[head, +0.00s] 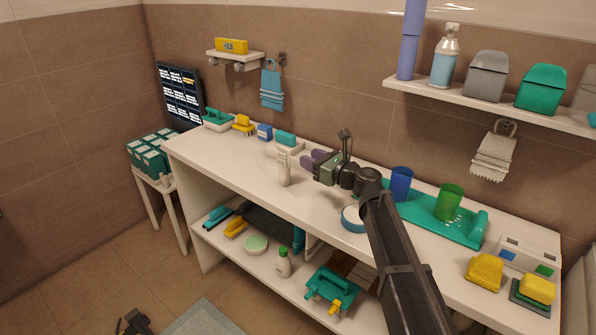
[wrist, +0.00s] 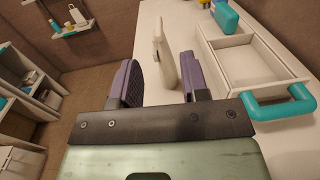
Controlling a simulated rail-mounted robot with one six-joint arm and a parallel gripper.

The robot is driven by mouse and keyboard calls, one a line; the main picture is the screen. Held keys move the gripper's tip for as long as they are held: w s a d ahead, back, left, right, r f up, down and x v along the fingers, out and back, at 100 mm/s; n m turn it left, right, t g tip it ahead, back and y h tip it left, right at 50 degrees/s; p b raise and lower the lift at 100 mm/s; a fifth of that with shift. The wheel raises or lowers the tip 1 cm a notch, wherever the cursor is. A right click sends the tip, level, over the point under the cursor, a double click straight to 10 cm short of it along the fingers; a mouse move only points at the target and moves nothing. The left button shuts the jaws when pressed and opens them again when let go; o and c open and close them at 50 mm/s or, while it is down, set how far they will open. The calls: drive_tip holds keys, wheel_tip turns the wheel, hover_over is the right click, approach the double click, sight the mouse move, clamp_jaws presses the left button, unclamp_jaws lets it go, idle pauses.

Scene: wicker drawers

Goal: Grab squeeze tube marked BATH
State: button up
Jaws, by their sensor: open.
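A pale cream squeeze tube (head: 284,170) stands upright on the white counter, left of my gripper in the head view. I cannot read any marking on it. In the wrist view the tube (wrist: 164,58) appears ahead, in the gap between my two purple fingers. My gripper (head: 309,161) is open and empty, held low over the counter with its fingers pointing toward the tube. In the wrist view my gripper (wrist: 162,75) has a finger on either side of the gap. A small space shows between fingertips and tube in the head view.
A white tray (wrist: 250,75) with a teal handle lies close on the right in the wrist view. A blue cup (head: 401,184), a green cup (head: 448,202) and a round blue-rimmed item (head: 353,218) are near my arm. The counter's front edge is close to the tube.

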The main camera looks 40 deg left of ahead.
sight(291, 151)
drive_tip(key=a, duration=1)
drive_tip(key=shift+w+a+f, duration=0.2)
drive_tip(key=shift+w+a, duration=0.05)
drive_tip(key=shift+a, duration=0.15)
drive_tip(key=shift+d, duration=0.1)
clamp_jaws()
